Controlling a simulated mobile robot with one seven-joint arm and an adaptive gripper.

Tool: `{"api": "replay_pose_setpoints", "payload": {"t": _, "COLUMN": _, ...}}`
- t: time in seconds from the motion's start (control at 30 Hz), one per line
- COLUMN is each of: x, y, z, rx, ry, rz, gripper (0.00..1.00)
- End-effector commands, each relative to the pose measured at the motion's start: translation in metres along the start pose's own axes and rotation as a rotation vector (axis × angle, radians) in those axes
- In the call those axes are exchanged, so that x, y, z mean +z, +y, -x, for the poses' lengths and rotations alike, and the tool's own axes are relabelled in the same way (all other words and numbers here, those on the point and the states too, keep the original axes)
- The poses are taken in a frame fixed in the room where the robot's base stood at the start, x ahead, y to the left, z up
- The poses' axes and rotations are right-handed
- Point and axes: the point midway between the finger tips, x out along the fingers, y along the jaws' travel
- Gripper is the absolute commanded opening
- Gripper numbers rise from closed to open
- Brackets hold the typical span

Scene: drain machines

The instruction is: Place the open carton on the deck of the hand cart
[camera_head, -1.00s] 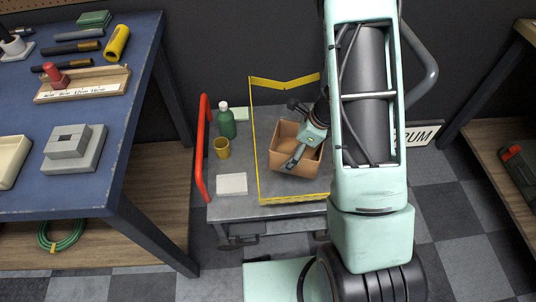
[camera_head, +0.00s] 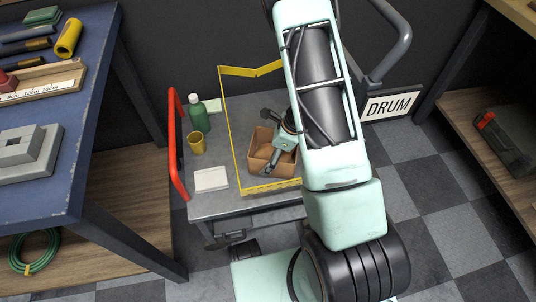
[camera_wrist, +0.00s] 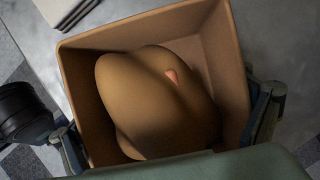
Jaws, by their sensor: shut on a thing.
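The open carton (camera_head: 258,163) is a brown box with its mouth up, over the hand cart's grey deck (camera_head: 255,112), inside a yellow outline. I cannot tell whether its base touches the deck. In the wrist view the carton (camera_wrist: 150,31) fills the middle, slightly turned, with a rounded brown thing (camera_wrist: 150,95) bearing a small pink mark inside. My gripper (camera_head: 277,146) is shut on the carton; in the wrist view its fingers (camera_wrist: 168,131) sit at two opposite sides. My arm hides the right part of the cart.
On the deck's left stand a green bottle (camera_head: 199,114), a yellow cup (camera_head: 197,144) and a white slab (camera_head: 211,179). A red handle (camera_head: 175,145) rises along the left edge. A blue workbench (camera_head: 60,170) is left, a DRUM sign (camera_head: 391,104) right.

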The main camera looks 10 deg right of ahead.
Motion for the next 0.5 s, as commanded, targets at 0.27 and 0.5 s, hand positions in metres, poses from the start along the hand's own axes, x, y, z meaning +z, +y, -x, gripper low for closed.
{"api": "replay_pose_setpoints", "payload": {"t": 0.27, "x": -0.0011, "y": 0.0003, "z": -0.0023, "rx": 0.001, "ry": 0.0, "rz": 0.0, "gripper": 1.0}}
{"api": "replay_pose_setpoints", "payload": {"t": 0.5, "x": -0.0011, "y": 0.0004, "z": -0.0022, "rx": 0.001, "ry": 0.0, "rz": 0.0, "gripper": 1.0}}
